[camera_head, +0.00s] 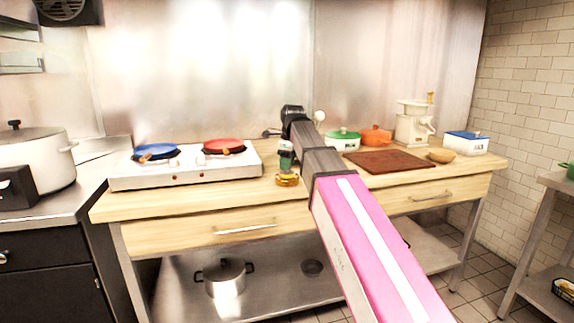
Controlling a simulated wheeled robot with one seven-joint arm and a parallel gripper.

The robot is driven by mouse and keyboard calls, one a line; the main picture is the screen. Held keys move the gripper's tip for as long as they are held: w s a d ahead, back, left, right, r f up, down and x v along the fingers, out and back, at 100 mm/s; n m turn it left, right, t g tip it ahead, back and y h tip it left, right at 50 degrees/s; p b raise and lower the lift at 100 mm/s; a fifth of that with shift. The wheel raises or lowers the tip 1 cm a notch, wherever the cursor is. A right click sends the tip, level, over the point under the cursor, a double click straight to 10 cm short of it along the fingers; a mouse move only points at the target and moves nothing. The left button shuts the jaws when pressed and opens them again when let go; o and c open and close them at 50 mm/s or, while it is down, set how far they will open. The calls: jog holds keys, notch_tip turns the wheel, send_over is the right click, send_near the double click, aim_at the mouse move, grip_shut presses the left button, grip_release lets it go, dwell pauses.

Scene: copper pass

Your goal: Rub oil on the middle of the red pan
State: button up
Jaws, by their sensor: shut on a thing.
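The red pan (224,146) sits on the right side of the white stove (190,175), its brown handle toward the front. My gripper (286,148) is at the far end of my pink and grey arm, right of the red pan and apart from it. It points down, mostly hidden by the arm and small in view. It looks shut on a small green-topped thing (285,160). An amber, oil-coloured thing (287,181) shows directly below, at the counter. I cannot tell whether the two are joined or touching.
A blue pan (156,152) sits on the stove's left side. Right of my arm stand a green-lidded pot (343,140), an orange pot (375,136), a brown board (390,161), a bowl (441,156), a white grinder (413,125) and a blue-topped box (466,143).

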jog(key=shift+r, duration=3.35)
jog(key=shift+s, duration=0.1)
